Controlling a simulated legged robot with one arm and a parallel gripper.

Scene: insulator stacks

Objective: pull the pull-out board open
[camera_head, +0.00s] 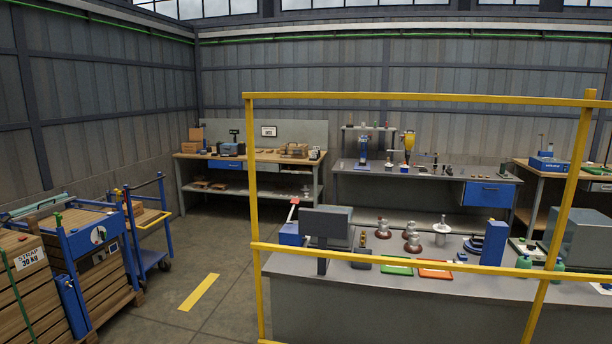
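I cannot make out a pull-out board for certain. A blue drawer front (490,194) sits under the right end of the grey back bench (345,170), and it looks closed. A smaller blue front (224,165) sits under the top of the wooden bench (270,157) at the back left. Several insulator pieces with brown bases (412,241) stand on the near grey bench (330,285). My gripper and arm are not in view.
A yellow rail frame (420,254) stands across the near bench. Wooden crates (25,285) and a blue cart (150,240) stand at the left. The floor (225,270) between them and the benches is clear, with a yellow stripe (199,292).

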